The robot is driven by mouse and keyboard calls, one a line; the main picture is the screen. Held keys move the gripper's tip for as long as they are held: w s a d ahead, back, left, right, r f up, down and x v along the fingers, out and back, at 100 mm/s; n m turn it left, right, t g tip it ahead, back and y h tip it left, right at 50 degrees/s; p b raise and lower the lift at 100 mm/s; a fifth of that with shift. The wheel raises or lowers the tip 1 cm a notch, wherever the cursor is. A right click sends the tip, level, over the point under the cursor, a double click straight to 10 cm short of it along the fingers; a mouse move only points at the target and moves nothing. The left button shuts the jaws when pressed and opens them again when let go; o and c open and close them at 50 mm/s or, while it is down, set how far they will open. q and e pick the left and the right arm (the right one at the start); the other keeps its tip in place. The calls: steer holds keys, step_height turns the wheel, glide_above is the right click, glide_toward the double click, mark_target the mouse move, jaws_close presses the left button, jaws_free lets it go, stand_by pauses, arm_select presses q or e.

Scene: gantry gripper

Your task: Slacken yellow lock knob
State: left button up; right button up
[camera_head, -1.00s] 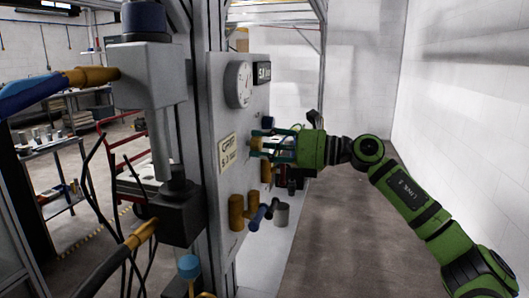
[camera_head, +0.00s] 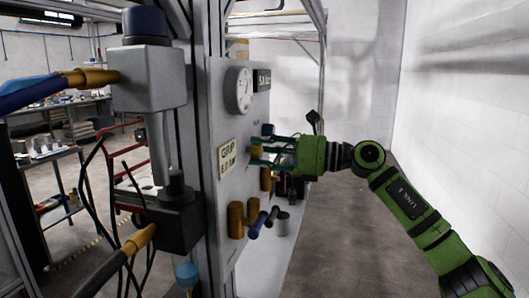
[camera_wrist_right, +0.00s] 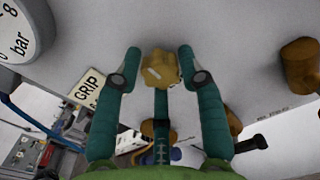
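The yellow lock knob (camera_wrist_right: 161,67) is on the grey panel, with a pale slanted mark on its face. It also shows small in the head view (camera_head: 256,152), partly behind my fingers. My right gripper (camera_wrist_right: 160,62) reaches the panel from the right. A third finger lies below the knob in the wrist view. The right gripper also shows in the head view (camera_head: 268,149). My left gripper is not in view.
The panel (camera_head: 226,112) carries a pressure gauge (camera_head: 239,90), a "GRIP" label (camera_head: 227,157) and other yellow fittings, including one at the lower left (camera_head: 236,220). A blue-handled part (camera_head: 257,225) sits beside it. The floor to the right is clear.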

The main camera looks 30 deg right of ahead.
steer(key=shift+o, duration=0.7)
steer(key=shift+r, duration=0.2)
steer(key=shift+f, duration=0.1)
steer(key=shift+s, duration=0.1)
steer(key=shift+s+d+f, duration=0.15)
steer(key=shift+d, duration=0.1)
steer(key=v, duration=1.1)
steer(key=shift+s+d, duration=0.1)
steer(key=shift+s, duration=0.05)
